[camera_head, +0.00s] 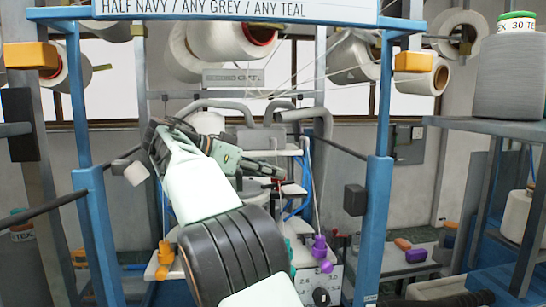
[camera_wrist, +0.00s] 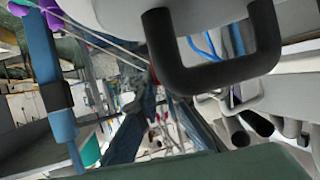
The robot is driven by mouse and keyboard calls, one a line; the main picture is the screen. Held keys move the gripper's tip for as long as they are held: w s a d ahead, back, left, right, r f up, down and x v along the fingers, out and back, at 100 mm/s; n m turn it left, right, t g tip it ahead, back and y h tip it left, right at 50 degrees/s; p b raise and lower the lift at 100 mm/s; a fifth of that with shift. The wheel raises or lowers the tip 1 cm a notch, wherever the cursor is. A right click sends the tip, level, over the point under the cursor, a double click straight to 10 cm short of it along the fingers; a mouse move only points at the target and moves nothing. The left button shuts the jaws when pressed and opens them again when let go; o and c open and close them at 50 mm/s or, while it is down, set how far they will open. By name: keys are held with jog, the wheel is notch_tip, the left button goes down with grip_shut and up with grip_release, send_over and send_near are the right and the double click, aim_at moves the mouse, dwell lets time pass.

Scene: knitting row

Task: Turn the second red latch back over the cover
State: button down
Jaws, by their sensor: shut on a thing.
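My gripper (camera_head: 280,174) reaches in from the left at the middle of the machine, its fingers closed together. A small red piece (camera_head: 280,184), which looks like a red latch, shows right at the fingertips. The contact is too small to see clearly. A pale rounded body (camera_head: 253,190), perhaps the cover, is just below and left of the fingertips, partly behind my arm. In the wrist view, a black U-shaped handle (camera_wrist: 222,76) stands close in front of a white rounded surface (camera_wrist: 190,14). A speck of red (camera_wrist: 153,76) shows beside the handle. I cannot tell which latch this is.
Blue posts (camera_head: 374,225) stand on both sides of the machine. A purple knob (camera_head: 319,247) is at right and an orange one (camera_head: 165,255) at left. Grey hoses (camera_head: 305,115) and yarn strands run above the gripper. A shelf with a grey cone (camera_head: 510,80) is at far right.

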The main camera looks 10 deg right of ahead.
jog(key=shift+f+m+g+p, duration=0.1)
jog(key=shift+m+g+p, duration=0.35)
jog(key=shift+p, duration=0.25)
jog(key=c, duration=2.1)
grip_release()
jog(key=shift+w, duration=0.1)
jog(key=shift+f+n+t+b, duration=0.15)
jog(key=shift+n+t+b, duration=0.2)
jog(key=shift+b, duration=0.75)
